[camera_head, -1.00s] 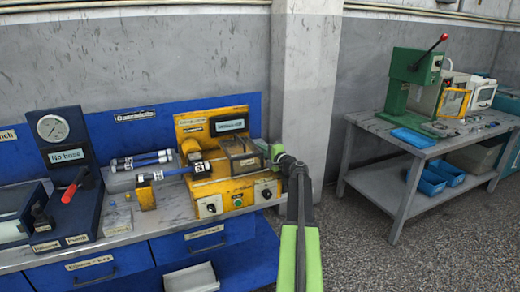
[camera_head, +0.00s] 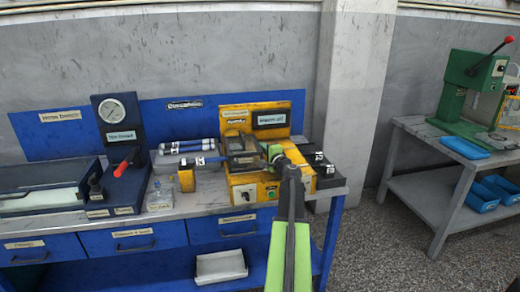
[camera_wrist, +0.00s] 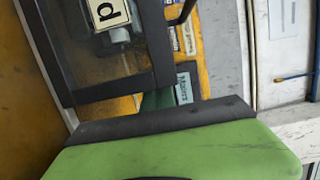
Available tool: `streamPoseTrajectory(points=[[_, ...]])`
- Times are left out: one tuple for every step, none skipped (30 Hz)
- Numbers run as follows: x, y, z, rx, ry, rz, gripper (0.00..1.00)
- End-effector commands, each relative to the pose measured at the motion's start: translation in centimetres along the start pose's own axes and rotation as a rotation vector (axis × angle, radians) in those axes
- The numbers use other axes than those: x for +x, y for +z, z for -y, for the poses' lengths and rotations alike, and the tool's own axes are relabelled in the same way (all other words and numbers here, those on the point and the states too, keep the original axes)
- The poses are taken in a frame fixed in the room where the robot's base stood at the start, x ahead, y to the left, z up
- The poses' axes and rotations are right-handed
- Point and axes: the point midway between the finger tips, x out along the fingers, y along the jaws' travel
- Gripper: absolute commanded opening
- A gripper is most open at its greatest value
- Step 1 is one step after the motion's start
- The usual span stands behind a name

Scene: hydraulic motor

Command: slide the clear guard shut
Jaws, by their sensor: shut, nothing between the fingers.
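The clear guard (camera_head: 241,150) is a dark-framed see-through cover on the yellow test machine (camera_head: 285,190). My gripper (camera_head: 274,153) is shut and empty, at the right side of the guard. In the wrist view its green finger with a dark edge (camera_wrist: 165,121) lies close to the frame; I cannot tell whether they touch.
A black box (camera_head: 320,165) stands right of the machine. The gauge stand (camera_head: 121,145) with its red lever is to the left. A second table with a green press (camera_head: 472,90) is far right, with open floor between.

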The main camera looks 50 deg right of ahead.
Motion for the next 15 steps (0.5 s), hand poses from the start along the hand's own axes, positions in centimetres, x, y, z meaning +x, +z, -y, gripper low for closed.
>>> streamPoseTrajectory(points=[[0.3,1.4,0.0,-0.001,0.001,0.036,0.0],[0.3,1.2,0.0,-0.001,0.001,0.034,0.0],[0.2,1.0,0.0,-0.001,0.001,0.032,0.0],[0.2,0.9,0.0,-0.001,0.001,0.031,0.0],[0.2,0.8,0.0,-0.001,0.001,0.03,0.0],[0.1,0.7,0.0,-0.001,0.0,0.028,0.0],[0.1,0.6,0.0,-0.001,0.0,0.027,0.0],[0.1,0.5,0.0,-0.001,0.0,0.026,0.0],[0.1,0.3,0.0,-0.001,0.0,0.025,0.0],[0.1,0.2,0.0,-0.001,0.0,0.024,0.0],[0.1,-0.1,0.0,-0.001,0.0,0.023,0.0],[0.1,-0.4,0.0,-0.001,0.0,0.023,0.0],[0.1,-0.8,0.0,0.0,0.0,0.022,0.0],[0.1,-1.3,0.0,0.0,0.0,0.021,0.0],[0.1,-2.0,0.0,0.0,0.0,0.018,0.0]])
